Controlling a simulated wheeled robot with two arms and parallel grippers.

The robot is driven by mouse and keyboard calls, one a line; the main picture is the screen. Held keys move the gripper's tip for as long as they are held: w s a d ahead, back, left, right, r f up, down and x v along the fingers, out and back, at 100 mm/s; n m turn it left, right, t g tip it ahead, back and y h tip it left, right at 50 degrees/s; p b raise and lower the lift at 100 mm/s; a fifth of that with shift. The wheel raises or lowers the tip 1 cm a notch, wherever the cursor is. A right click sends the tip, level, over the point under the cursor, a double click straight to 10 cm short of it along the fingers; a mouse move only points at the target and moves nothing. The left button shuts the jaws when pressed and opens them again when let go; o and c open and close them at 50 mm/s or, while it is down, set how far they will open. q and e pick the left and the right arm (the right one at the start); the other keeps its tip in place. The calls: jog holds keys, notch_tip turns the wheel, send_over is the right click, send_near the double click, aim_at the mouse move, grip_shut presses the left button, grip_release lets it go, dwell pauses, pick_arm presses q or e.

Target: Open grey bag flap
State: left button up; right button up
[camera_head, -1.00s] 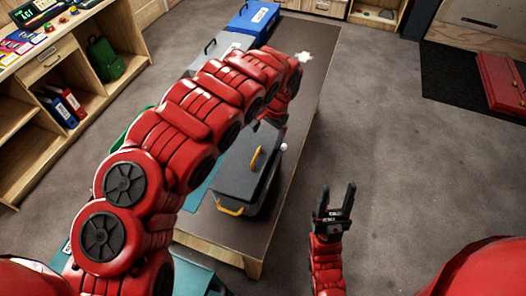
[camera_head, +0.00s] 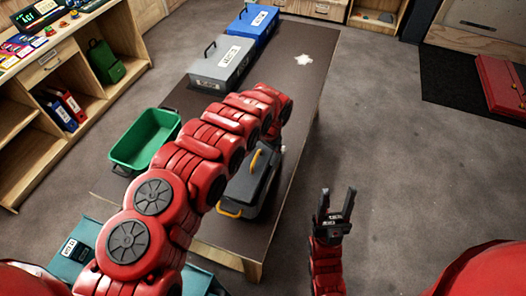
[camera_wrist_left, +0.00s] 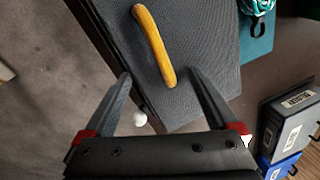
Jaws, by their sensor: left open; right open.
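The grey bag (camera_head: 250,182) sits on the low table, partly hidden behind my left arm in the head view. Its flap (camera_wrist_left: 195,40) lies closed on top, with a yellow handle (camera_wrist_left: 153,45) on it. A second yellow loop (camera_head: 229,213) shows at its near end. My left gripper (camera_wrist_left: 160,82) is open above the flap; its fingers lie on either side of the yellow handle's lower end, apart from it as far as I can tell. In the head view its fingers are hidden by the arm. My right gripper (camera_head: 336,205) is open and empty, right of the table.
A green bin (camera_head: 145,138), a grey case (camera_head: 222,65) and a blue case (camera_head: 253,22) stand at the table's left and far end. A white ball (camera_wrist_left: 139,118) is beside the bag.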

pick_arm(q)
jog(key=shift+c, duration=0.3)
jog(key=c, duration=1.3)
jog(key=shift+o, duration=0.2)
jog(key=shift+w+a+r, duration=0.15)
jog(key=shift+a+r, duration=0.05)
jog(key=shift+r, duration=0.3)
jog(key=o, duration=1.1)
jog(key=shift+c, duration=0.2)
jog(key=o, duration=0.4)
